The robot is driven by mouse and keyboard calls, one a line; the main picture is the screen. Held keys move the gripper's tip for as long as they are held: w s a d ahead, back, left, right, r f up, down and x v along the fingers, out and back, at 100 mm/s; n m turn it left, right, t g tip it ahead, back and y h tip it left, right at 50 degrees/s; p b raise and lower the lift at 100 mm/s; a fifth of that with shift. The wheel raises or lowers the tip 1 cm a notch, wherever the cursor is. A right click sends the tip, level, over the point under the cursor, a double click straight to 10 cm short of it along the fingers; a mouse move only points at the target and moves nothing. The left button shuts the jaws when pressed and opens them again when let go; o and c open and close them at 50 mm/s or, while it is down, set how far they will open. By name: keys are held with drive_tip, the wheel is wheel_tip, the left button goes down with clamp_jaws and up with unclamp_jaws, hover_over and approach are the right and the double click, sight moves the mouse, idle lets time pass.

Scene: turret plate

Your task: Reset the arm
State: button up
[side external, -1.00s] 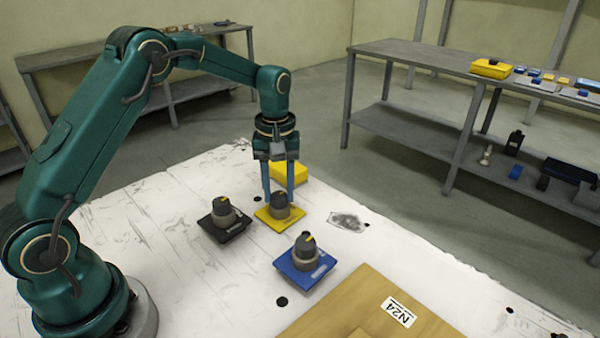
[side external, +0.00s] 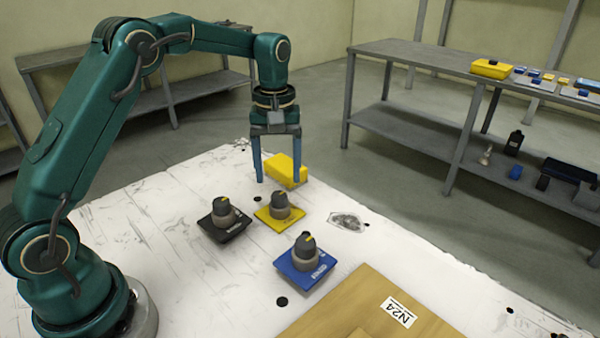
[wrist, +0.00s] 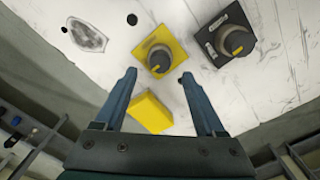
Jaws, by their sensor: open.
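My gripper (side external: 277,181) is open and empty, held above the white table, with its fingers spread apart. In the side view it hangs above and a little behind the yellow turret plate (side external: 264,217), which carries a grey knob (side external: 279,206). In the wrist view the fingertips (wrist: 158,76) lie on either side of the lower part of that yellow plate (wrist: 171,43). A black plate (side external: 212,232) with a similar knob stands to its left, and a blue plate (side external: 293,274) with a knob stands in front. A yellow block (side external: 287,171) lies behind the gripper's fingers.
A wooden board (side external: 365,310) with a label N24 lies at the table's front. The white table (side external: 165,225) has open room at left. A grey shelf (side external: 410,55) with small items stands behind at right, off the table.

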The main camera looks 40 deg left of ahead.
drive_tip(key=shift+r, duration=0.15)
drive_tip(key=s+d+r+m+t, duration=0.1)
drive_tip(key=s+d+r+t, duration=0.1)
drive_tip(key=s+r, duration=0.3)
drive_tip(key=s+d+r+m+t, duration=0.1)
drive_tip(key=s+d+r+t, duration=0.1)
drive_tip(key=r, duration=0.5)
drive_tip(key=s+f+m, duration=0.2)
drive_tip(key=s+m, duration=0.1)
drive_tip(key=s, duration=0.3)
drive_tip(key=s+d+f+m+t, duration=0.1)
drive_tip(key=s+f+m, duration=0.2)
drive_tip(key=s, duration=0.3)
drive_tip(key=shift+s+d+f+m+t, duration=0.15)
drive_tip(key=shift+s+d+m+t, duration=0.15)
drive_tip(key=shift+m, duration=0.3)
